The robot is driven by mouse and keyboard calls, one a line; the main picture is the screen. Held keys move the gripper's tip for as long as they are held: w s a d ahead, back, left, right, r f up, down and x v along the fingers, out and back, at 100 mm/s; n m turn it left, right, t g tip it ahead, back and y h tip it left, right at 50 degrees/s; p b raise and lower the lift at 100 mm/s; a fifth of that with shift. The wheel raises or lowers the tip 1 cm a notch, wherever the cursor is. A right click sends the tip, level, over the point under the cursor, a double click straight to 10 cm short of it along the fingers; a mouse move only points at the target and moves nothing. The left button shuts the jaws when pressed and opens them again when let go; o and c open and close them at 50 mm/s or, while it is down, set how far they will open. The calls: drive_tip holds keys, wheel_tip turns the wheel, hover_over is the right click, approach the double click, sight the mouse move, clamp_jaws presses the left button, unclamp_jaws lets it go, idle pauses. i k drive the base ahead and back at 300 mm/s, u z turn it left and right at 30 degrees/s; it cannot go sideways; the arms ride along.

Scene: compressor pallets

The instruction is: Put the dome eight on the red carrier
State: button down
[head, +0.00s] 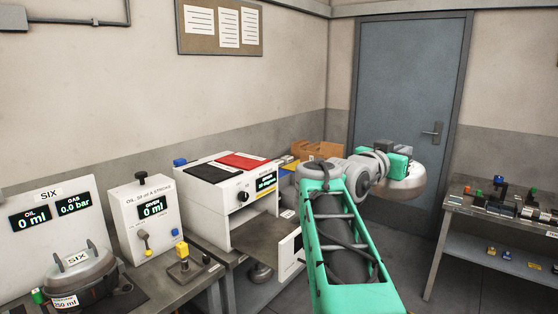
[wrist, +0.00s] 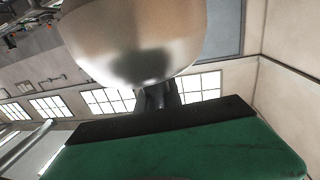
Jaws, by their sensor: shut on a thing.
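My gripper (head: 402,166) is at the end of my raised arm, right of centre in the head view, in front of the door. It is shut on a rounded grey metal dome (head: 405,184), held in the air. In the wrist view the shiny dome (wrist: 135,40) fills the upper middle, with the dark fingers (wrist: 157,97) at its lower edge. No number on the dome can be read, so I cannot tell if it is dome eight. No red carrier can be made out for certain; a flat red panel (head: 240,161) lies on the white machine's top.
The white machine (head: 212,195) and an oil unit (head: 147,215) stand on the left bench. A lidded pot marked SIX (head: 82,275) is at front left. A right-hand table (head: 490,209) bears several small coloured parts. Cardboard boxes (head: 318,151) stand behind my arm. Floor shows between the benches.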

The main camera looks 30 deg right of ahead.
sight(242, 159)
drive_tip(key=z, duration=1.8)
drive_tip(key=i, duration=3.9)
drive_tip(key=u, duration=5.1)
drive_tip(key=i, duration=0.5)
drive_tip(key=u, duration=0.1)
